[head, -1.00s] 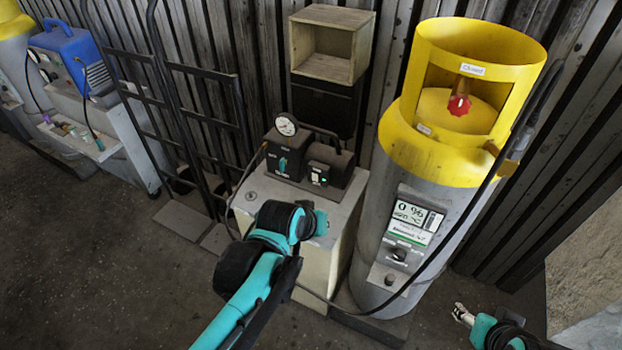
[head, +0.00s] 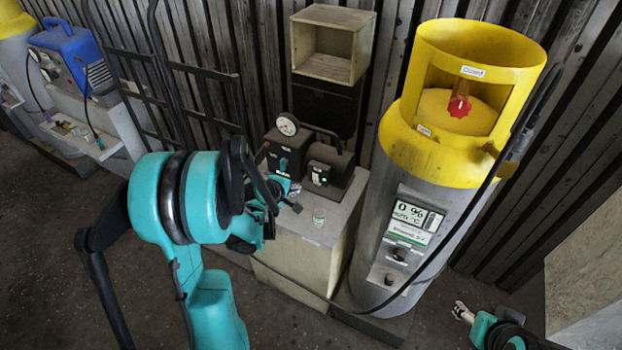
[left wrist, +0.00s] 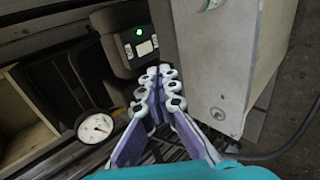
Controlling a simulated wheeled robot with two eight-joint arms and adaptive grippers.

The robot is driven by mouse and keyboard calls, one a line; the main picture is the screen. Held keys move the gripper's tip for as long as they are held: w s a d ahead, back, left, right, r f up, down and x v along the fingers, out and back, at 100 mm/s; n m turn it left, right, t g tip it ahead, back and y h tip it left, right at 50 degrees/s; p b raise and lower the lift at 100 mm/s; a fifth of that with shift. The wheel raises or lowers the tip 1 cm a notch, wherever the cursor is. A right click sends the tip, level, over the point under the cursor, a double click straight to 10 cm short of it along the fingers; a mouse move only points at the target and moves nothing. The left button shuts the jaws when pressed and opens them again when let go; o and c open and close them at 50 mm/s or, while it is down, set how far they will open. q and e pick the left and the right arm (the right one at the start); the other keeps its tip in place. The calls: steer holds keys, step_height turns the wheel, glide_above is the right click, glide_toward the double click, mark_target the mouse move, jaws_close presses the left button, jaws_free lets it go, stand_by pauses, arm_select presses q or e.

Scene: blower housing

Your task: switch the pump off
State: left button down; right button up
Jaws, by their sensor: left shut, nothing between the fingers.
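The pump (head: 330,168) is a dark box unit with a round white gauge (head: 287,125) and a handle, on top of a pale cabinet. Its right front face has a small lit green light and a pale switch (head: 318,178); they also show in the left wrist view, with the switch (left wrist: 145,47) beside the light. My left gripper (left wrist: 165,75) is shut and empty, its fingertips just short of the pump's switch face in that view. In the head view my left gripper (head: 294,190) is partly hidden by its arm. My right gripper (head: 460,311) is low at the right, too small to read.
A grey and yellow cylinder (head: 450,150) with a red valve knob and a display stands right of the cabinet (head: 300,268). A black hose runs in front. A hand truck stands behind left.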

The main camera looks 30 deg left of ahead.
arm_select(q)
steer(key=shift+f, duration=0.1)
steer(key=b, duration=0.4)
glide_toward(315, 178)
steer(key=s+f+x, duration=0.1)
steer(key=x, duration=0.4)
steer(key=shift+w+r, duration=0.35)
steer(key=shift+w, duration=0.4)
